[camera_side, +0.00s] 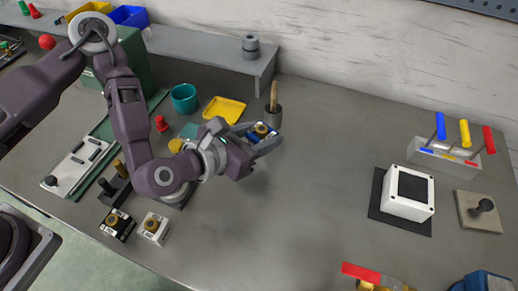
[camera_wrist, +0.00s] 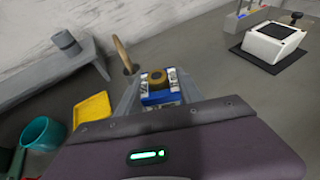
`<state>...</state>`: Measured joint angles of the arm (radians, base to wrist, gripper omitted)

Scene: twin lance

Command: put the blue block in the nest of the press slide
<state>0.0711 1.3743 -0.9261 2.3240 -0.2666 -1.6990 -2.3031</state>
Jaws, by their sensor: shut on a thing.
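The blue block (camera_wrist: 160,98) has a brass round knob on top and pale printed sides. My gripper (camera_side: 264,138) is shut on it, with one finger on each side. In the side view the blue block (camera_side: 253,136) is held up above the table, near the middle, partly covered by the fingers. A long pale plate (camera_side: 72,172) with dark bars and a dark knob lies at the left beside the green machine (camera_side: 137,62); it looks like the press slide. My gripper is well to its right. I cannot make out the nest clearly.
A black block (camera_side: 117,226) and a white block (camera_side: 154,229) stand at the front left. A cup with a wooden handle (camera_side: 273,116), a yellow tray (camera_side: 224,111) and a teal cup (camera_side: 184,98) are behind. A white box (camera_side: 408,207) is right. The centre table is clear.

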